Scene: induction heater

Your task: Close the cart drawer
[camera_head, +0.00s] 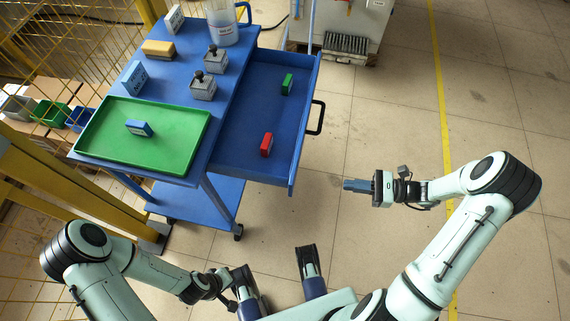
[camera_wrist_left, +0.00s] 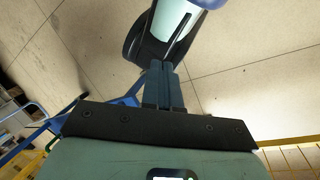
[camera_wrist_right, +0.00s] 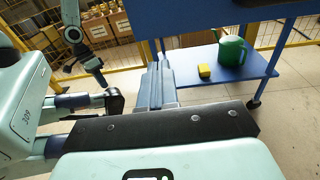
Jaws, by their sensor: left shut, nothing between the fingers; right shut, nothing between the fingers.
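The blue cart drawer (camera_head: 237,118) is pulled out to the right of the blue cart (camera_head: 223,64) in the head view. Its black handle (camera_head: 316,118) is on the outer front panel. A green block (camera_head: 287,84) and a red block (camera_head: 266,144) lie inside the drawer. My right gripper (camera_head: 346,185) is shut and empty, to the right of the drawer's near front corner, apart from the handle. It also shows in the right wrist view (camera_wrist_right: 155,85). My left gripper (camera_wrist_left: 163,85) is shut and empty near my body, away from the cart.
The cart top holds a green tray (camera_head: 190,160) with a blue block, several small boxes and weights, and a clear container (camera_head: 222,28). Yellow fencing stands at left. A grey machine (camera_head: 345,20) stands at the back. Floor right of the drawer is clear. A green watering can (camera_wrist_right: 231,52) is on the lower shelf.

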